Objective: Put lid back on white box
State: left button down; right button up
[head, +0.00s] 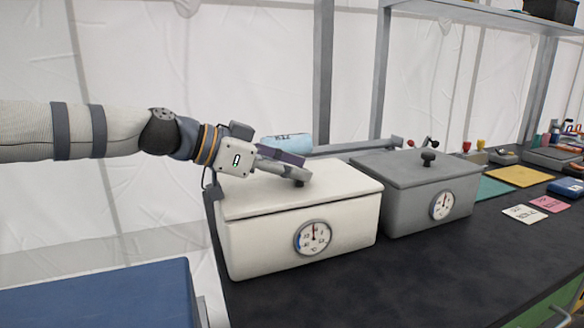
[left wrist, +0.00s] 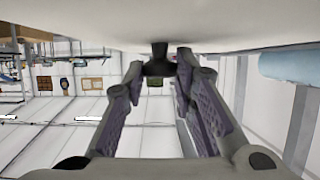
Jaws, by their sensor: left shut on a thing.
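The white box (head: 262,255) stands on the dark bench top, with a round dial (head: 313,238) on its front. Its white lid (head: 337,186) lies over the top of the box; I cannot tell whether it is seated all round. My left gripper (head: 299,172) reaches in from the left and is shut on the lid's dark knob. In the left wrist view, the knob (left wrist: 159,62) sits between the fingertips, and the pale lid (left wrist: 100,22) fills the top of the picture. My right gripper is not in view.
A grey box (head: 430,200) with its own knobbed lid stands close to the right of the white box. A light blue roll (head: 287,142) lies behind. A blue surface (head: 100,296) is at the front left. The dark bench top (head: 400,275) is clear in front.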

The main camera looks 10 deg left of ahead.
pick_arm(q)
jog(key=shift+f, duration=0.25)
jog(key=c, duration=1.2)
grip_release()
jog(key=v, duration=1.2)
jog(key=shift+s, duration=0.1)
